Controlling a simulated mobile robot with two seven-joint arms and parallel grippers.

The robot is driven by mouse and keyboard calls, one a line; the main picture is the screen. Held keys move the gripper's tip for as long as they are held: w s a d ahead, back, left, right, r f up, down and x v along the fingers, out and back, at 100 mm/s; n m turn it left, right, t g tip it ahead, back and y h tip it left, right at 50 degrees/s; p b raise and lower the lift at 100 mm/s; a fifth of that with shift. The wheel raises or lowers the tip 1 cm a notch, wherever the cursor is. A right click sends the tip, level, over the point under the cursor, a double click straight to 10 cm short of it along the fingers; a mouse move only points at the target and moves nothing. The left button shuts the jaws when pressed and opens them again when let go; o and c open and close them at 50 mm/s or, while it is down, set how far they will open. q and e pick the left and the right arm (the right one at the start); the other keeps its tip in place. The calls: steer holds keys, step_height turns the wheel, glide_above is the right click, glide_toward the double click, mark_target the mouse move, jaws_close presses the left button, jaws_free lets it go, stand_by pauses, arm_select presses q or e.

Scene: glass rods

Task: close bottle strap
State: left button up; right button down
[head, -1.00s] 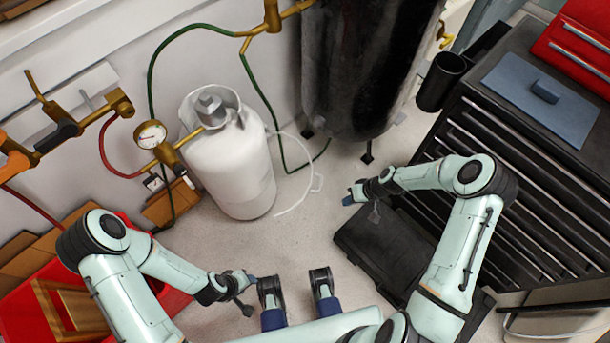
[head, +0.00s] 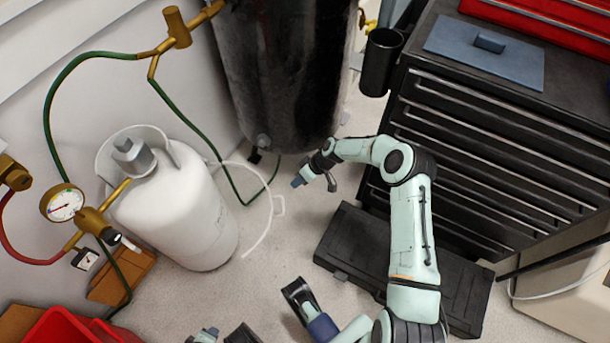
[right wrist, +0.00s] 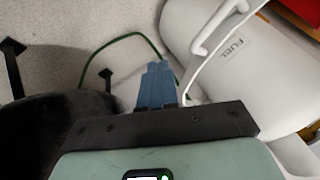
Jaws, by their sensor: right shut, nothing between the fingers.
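The white gas bottle (head: 185,225), marked FUEL in the right wrist view (right wrist: 235,50), stands on the floor at the left. Its thin white strap (head: 268,190) is open and curves out to the bottle's right, with a small clasp (head: 280,206). The strap also shows in the right wrist view (right wrist: 205,60), crossing in front of the bottle. My right gripper (head: 297,181) is shut and empty, just right of the strap and seemingly apart from it. Its blue fingers (right wrist: 157,85) are together in the wrist view. My left gripper (head: 207,335) barely shows at the bottom edge.
A dark tank (head: 285,80) stands behind the strap. A black case (head: 345,250) lies on the floor below my right arm, beside a black drawer cabinet (head: 480,140). A gauge (head: 65,203) and green hose (head: 90,58) are near the bottle.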

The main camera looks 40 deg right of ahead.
arm_select(q)
steer(key=shift+a+f, duration=0.1)
steer(key=shift+f, duration=0.1)
arm_select(e)
steer(key=shift+a+f, duration=0.3)
steer(key=shift+a, duration=0.75)
steer(key=shift+a+f, duration=0.25)
steer(key=shift+a, duration=0.8)
steer(key=shift+s+a, duration=0.1)
